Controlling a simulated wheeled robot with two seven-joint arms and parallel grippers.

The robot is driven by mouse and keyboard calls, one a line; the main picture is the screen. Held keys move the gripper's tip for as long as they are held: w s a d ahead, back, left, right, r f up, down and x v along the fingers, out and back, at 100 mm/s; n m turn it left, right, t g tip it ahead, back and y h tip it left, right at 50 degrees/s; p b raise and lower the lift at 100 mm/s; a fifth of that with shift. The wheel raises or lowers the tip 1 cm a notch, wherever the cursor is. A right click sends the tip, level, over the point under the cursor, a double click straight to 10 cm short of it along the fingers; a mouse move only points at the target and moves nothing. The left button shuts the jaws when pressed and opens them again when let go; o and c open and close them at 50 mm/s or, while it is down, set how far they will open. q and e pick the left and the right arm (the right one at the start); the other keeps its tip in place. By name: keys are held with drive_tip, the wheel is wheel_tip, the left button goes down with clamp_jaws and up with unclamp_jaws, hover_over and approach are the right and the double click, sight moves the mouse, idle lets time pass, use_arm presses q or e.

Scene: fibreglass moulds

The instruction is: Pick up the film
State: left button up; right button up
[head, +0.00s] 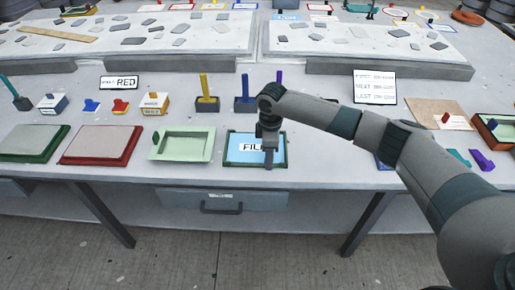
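The film (238,155) is a light blue rectangle with a white label whose visible letters read "FIL". It lies flat inside a dark-edged frame near the front edge of the table, right of the pale green tray (183,155). My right gripper (268,163) points down over the right half of the film and hides the end of its label. Its fingers look close together, but I cannot tell whether they are open or shut, or whether they touch the film. My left gripper is not in view.
A green-edged panel (30,142) and a red-edged panel (98,146) lie to the left. Yellow-handled (205,92) and blue-handled (243,92) tools stand behind the film. Sign cards (375,86) and raised grey slabs are farther back. The table front right of the film is partly clear.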

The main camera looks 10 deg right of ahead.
drive_tip(key=shift+c, duration=0.7)
clamp_jaws()
drive_tip(key=shift+r, duration=0.1)
